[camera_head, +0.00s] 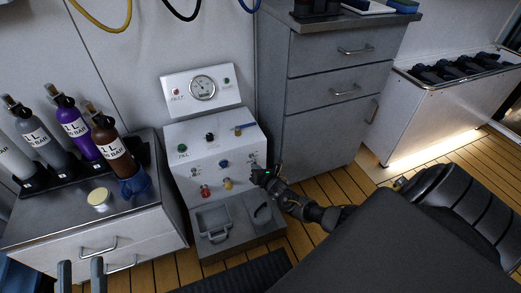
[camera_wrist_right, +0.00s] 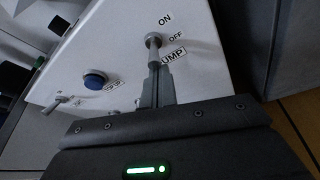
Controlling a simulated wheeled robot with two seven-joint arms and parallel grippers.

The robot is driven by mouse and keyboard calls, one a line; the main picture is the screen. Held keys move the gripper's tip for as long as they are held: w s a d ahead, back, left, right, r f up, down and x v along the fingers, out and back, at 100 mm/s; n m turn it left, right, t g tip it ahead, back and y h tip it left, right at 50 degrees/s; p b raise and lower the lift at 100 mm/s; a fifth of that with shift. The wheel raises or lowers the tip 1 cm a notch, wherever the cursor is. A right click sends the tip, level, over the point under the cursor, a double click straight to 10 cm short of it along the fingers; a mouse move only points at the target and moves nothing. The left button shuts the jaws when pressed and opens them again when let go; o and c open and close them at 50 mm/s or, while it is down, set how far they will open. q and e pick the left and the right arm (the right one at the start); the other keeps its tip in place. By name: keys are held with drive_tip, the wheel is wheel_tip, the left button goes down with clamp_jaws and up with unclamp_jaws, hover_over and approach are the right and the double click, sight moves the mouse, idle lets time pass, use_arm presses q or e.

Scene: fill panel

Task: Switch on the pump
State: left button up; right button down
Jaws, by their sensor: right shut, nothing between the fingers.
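The pump switch (camera_wrist_right: 154,41) is a small metal toggle on the white panel (camera_head: 212,145). In the right wrist view, labels ON, OFF and a partly covered PUMP stand beside it. Its lever seems to point towards my fingers, away from ON. My right gripper (camera_wrist_right: 157,78) is shut and empty, its tips right at the lever; I cannot tell if they touch. In the head view my right gripper (camera_head: 259,176) is at the panel's right side. My left gripper (camera_head: 81,270) is open and empty at the bottom left, its fingers apart.
A blue button (camera_wrist_right: 94,81) and another toggle (camera_wrist_right: 60,101) sit left of the pump switch. A pressure gauge (camera_head: 202,88) stands above the panel. A grey drawer cabinet (camera_head: 331,90) is behind, right.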

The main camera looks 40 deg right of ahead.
use_arm(q)
drive_tip(key=f+g, duration=0.1)
drive_tip(key=d+f+g+y, duration=0.1)
drive_tip(key=f, duration=0.1)
drive_tip(key=w+f+g+p, duration=0.1)
drive_tip(key=shift+d+f+g+y, duration=0.2)
drive_tip(key=shift+d+g+y, duration=0.1)
drive_tip(key=shift+g+y, duration=0.1)
use_arm(e)
drive_tip(key=shift+r+g, duration=0.25)
drive_tip(key=shift+g, duration=0.25)
use_arm(q)
drive_tip(key=shift+r, duration=0.1)
use_arm(e)
drive_tip(key=shift+r, duration=0.1)
use_arm(q)
drive_tip(key=shift+r+p, duration=0.75)
drive_tip(key=shift+p, duration=0.2)
use_arm(e)
drive_tip(key=shift+r, duration=0.7)
use_arm(q)
drive_tip(key=shift+r, duration=0.1)
use_arm(e)
drive_tip(key=shift+r, duration=0.1)
